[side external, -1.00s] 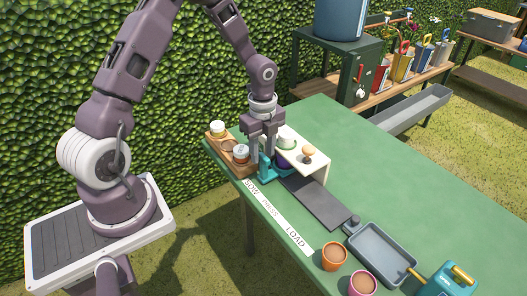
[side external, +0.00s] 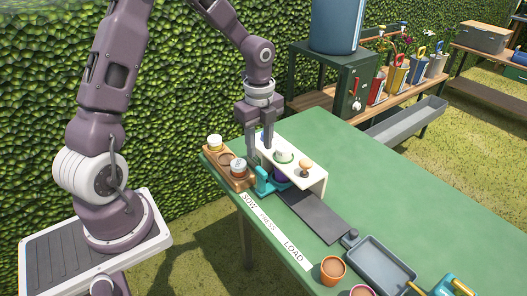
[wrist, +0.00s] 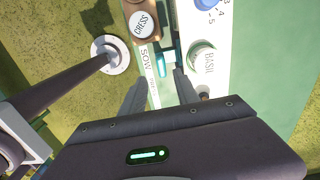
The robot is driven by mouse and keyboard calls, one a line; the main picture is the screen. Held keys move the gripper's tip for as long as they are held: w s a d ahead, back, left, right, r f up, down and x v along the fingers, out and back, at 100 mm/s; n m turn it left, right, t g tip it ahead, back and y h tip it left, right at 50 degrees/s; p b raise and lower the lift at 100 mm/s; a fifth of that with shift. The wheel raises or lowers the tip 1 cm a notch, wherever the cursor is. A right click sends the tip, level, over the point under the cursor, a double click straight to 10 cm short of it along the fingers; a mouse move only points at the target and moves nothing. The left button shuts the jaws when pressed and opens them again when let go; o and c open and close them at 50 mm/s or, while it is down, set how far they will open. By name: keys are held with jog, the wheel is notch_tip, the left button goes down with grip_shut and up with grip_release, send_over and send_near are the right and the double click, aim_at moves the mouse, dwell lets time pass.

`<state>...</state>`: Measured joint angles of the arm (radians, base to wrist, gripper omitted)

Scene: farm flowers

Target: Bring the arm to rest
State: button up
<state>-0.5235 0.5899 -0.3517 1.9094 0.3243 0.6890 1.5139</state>
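My gripper (side external: 263,145) hangs pointing down over the far left end of the green table (side external: 390,190). Its two fingers are apart, and I see nothing held between them. In the wrist view, my gripper (wrist: 160,80) shows both fingers spread, with a small teal part (wrist: 163,62) of the bench device below and between them. The fingers are above the teal holder (side external: 268,180) and beside the white stand (side external: 315,175). From the side I cannot tell exactly how much clearance there is.
A wooden rack (side external: 225,168) with lidded jars is left of my gripper; a jar marked CRESS (wrist: 143,22) shows from the wrist. A dark strip (side external: 312,215), grey tray (side external: 380,263) and orange pot (side external: 332,269) lie nearer. The table's right side is clear.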

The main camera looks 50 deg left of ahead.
jog(key=s+d+r+n+t, duration=0.2)
jog(key=s+d+r+n, duration=0.3)
jog(key=s+r+n, duration=0.3)
jog(key=s+d+r+n+t, duration=0.3)
jog(key=s+d+r+n, duration=0.2)
jog(key=s+r+n, duration=0.4)
jog(key=s+r, duration=0.1)
jog(key=s, duration=0.3)
jog(key=shift+s+d+n+t, duration=0.25)
jog(key=shift+d+n+t, duration=0.05)
